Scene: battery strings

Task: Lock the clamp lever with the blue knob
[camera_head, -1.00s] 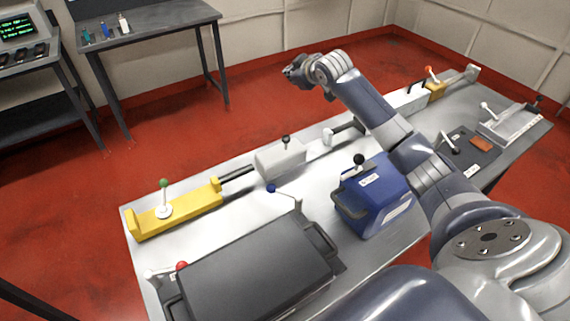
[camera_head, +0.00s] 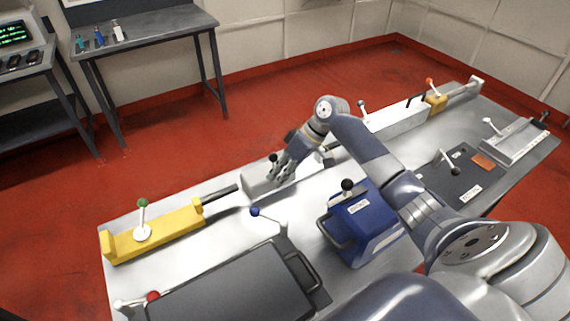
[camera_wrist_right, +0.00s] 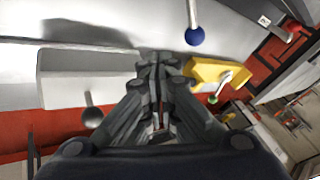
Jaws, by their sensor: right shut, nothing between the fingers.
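The clamp lever with the blue knob (camera_head: 255,212) stands by the far edge of the dark grey case on the table. Its pale arm runs from the knob to the right, toward the case's corner. In the right wrist view the blue knob (camera_wrist_right: 194,36) hangs at the top, beyond the fingertips and to their right. My right gripper (camera_head: 276,177) is above the light grey block, apart from the blue knob and farther back. In the wrist view its fingers (camera_wrist_right: 160,62) are together with nothing between them. My left gripper is in neither view.
The light grey block (camera_head: 262,184) with a black knob is under my right gripper. A yellow clamp (camera_head: 170,232) with a green knob is at the left. A blue box (camera_head: 362,228) with a black-knobbed lever stands right of the dark case (camera_head: 225,290). A red knob (camera_head: 153,296) is at the case's left.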

